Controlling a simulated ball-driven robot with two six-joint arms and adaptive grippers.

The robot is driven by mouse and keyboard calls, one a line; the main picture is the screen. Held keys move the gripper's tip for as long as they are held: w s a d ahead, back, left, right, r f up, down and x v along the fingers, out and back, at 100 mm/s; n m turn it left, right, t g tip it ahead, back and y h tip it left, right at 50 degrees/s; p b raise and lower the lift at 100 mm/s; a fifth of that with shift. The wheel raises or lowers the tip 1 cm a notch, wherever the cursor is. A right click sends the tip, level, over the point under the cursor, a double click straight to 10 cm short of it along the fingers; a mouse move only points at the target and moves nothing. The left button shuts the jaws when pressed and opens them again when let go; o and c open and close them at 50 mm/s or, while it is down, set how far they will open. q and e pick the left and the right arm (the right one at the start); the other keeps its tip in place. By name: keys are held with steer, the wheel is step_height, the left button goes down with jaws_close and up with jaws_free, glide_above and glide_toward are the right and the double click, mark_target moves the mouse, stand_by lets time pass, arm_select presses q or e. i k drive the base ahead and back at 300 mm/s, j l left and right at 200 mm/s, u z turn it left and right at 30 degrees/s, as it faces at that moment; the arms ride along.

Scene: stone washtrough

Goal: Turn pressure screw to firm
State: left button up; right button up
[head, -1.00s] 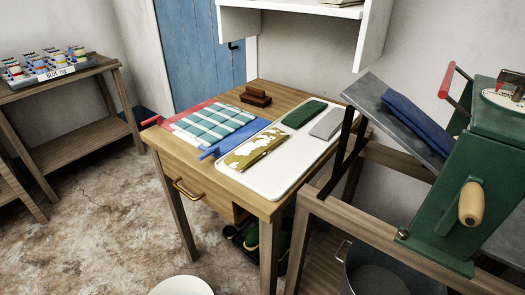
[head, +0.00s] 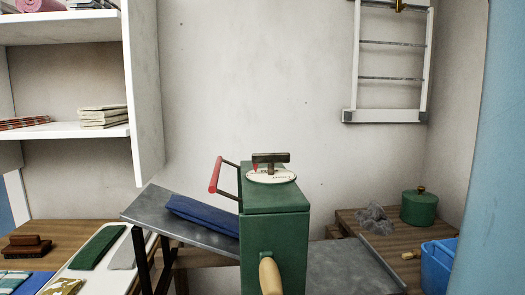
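In the head view a green mangle-like machine (head: 275,232) stands at the lower middle. On its top lies a pale round dial (head: 262,177) with small markings too fine to read. A dark T-shaped screw handle (head: 271,158) stands above the dial, its bar lying roughly left to right. A small red mark shows at the dial's left, by the screw. A red-handled lever (head: 216,176) sticks out on the machine's left, and a wooden crank handle (head: 270,275) is on its front. Neither of my grippers is in view.
A folded blue cloth (head: 203,214) lies on the sloping grey board (head: 150,204) left of the machine. A grey tray (head: 350,270) extends right. A green lidded pot (head: 419,208) and blue bin (head: 437,268) stand farther right. White shelves (head: 146,100) overhang upper left.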

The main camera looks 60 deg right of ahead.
mark_target(270, 159)
steer(key=i+z, duration=0.1)
steer(key=z, duration=0.3)
steer(key=i+z, duration=0.1)
steer(key=z, duration=0.3)
steer(key=i+z, duration=0.1)
steer(key=z, duration=0.3)
steer(key=i+j+z, duration=0.1)
steer(key=z, duration=0.3)
steer(key=j+z, duration=0.1)
steer(key=z, duration=0.3)
steer(key=i, duration=0.05)
